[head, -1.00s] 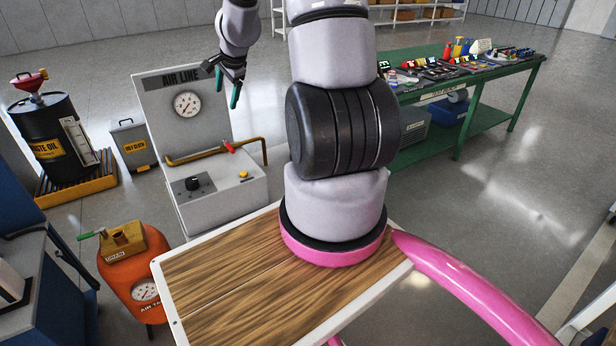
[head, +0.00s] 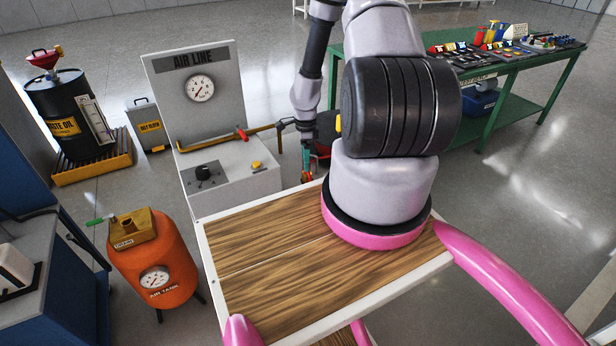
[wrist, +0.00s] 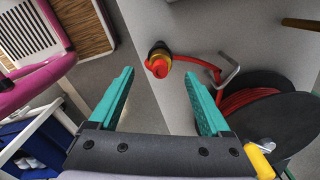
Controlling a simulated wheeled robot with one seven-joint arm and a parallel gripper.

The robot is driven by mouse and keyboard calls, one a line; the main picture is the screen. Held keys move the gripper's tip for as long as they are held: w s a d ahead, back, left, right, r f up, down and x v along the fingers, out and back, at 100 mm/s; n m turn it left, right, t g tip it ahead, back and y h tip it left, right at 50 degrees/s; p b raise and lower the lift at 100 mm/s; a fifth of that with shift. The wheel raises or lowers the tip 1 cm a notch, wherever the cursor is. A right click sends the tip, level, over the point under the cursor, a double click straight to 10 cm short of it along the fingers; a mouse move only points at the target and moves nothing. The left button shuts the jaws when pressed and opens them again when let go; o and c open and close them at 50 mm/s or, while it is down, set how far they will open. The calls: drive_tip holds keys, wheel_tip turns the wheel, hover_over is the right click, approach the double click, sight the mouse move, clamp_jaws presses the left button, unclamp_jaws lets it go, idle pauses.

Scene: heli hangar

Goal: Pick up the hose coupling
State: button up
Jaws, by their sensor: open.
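The hose coupling (wrist: 158,60), a red and brass fitting with a red hose on it, shows in the wrist view against a light grey surface. It lies ahead of my fingertips, about midway between them, and nothing grips it. My gripper (wrist: 160,75) is open, with its two teal fingers spread wide and empty. In the head view my gripper (head: 306,162) points down just right of the grey air line stand (head: 235,190), beyond the wooden deck. I cannot make out the coupling clearly there.
A black reel (wrist: 270,120) with red hose and a yellow handle (wrist: 259,160) sits close to my right finger. A bent grey hook (wrist: 229,70) holds the hose.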

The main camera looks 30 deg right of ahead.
sight(307, 177)
drive_tip(key=shift+d+f, duration=0.15)
drive_tip(key=shift+f, duration=1.25)
drive_tip(key=shift+d+f, duration=0.1)
drive_tip(key=shift+f, duration=1.25)
clamp_jaws()
